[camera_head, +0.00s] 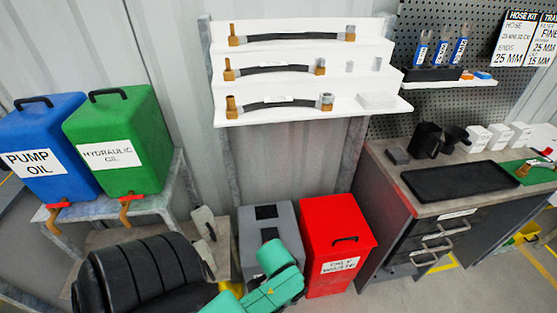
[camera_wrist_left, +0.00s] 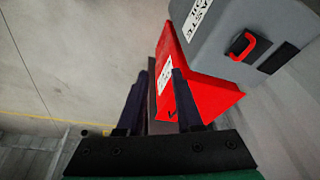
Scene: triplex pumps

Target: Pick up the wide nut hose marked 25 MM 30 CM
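Three black hoses lie on the white stepped rack, each with a brass elbow at its left end. My right gripper is not in view.
The white rack (camera_head: 225,112) stands against the wall. Below it are a grey bin (camera_head: 250,225) and a red bin (camera_head: 335,235). Blue (camera_head: 40,135) and green (camera_head: 120,125) oil containers stand left. A workbench (camera_head: 435,210) with a black tray (camera_head: 465,180) is right.

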